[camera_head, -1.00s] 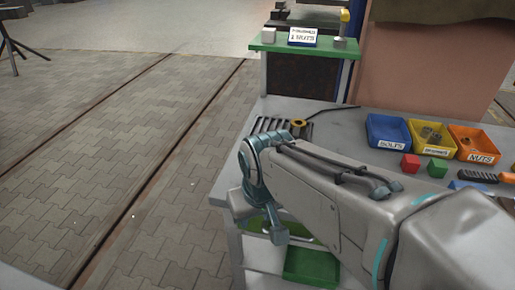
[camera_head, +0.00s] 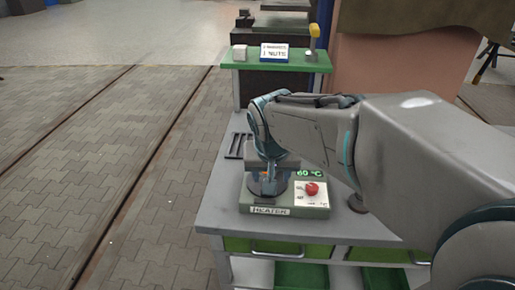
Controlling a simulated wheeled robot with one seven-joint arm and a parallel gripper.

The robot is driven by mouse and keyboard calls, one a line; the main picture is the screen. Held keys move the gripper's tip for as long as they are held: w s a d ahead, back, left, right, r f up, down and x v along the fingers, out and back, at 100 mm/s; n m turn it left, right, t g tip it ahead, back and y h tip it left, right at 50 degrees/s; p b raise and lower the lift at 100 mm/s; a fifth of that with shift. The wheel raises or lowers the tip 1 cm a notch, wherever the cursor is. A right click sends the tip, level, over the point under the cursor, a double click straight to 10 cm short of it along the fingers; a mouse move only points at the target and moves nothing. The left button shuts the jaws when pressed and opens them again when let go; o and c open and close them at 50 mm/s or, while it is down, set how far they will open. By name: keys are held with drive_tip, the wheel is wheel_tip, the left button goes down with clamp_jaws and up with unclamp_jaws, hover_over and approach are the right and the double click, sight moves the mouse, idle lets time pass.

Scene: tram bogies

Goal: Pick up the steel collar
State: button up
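The heater (camera_head: 258,209) is a grey-green box on the bench, with a red knob (camera_head: 312,188) and a green display reading 60 °C. A dark round piece (camera_head: 268,187) sits on its top plate; it may be the steel collar, but I cannot tell for sure. My gripper (camera_head: 269,178) is at the end of my arm, pointing down right over this round piece. The fingers are small and partly hidden, so I cannot tell whether they are open, touching the piece or shut on it.
The grey bench (camera_head: 218,212) has a dark slotted rack (camera_head: 236,146) at its left edge. A green shelf (camera_head: 290,60) with a label sign stands behind. Green drawers (camera_head: 310,249) are below. A dark round foot (camera_head: 357,204) shows right of the heater. My arm hides the bench's right side.

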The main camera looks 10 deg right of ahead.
drive_tip(key=shift+m, duration=0.5)
drive_tip(key=w+f, duration=0.1)
drive_tip(key=w, duration=0.1)
drive_tip(key=w+f, duration=0.2)
drive_tip(key=w+f+p, duration=0.1)
drive_tip(key=w+f, duration=0.1)
drive_tip(key=w, duration=0.1)
drive_tip(key=shift+d+p+x, duration=0.15)
drive_tip(key=shift+p+x, duration=0.2)
drive_tip(key=shift+x, duration=1.2)
drive_tip(key=shift+d+p+x, duration=0.2)
drive_tip(key=shift+p+x, duration=0.15)
drive_tip(key=shift+x, duration=1.15)
drive_tip(key=shift+w+r+t, duration=0.1)
drive_tip(key=shift+t, duration=0.2)
clamp_jaws()
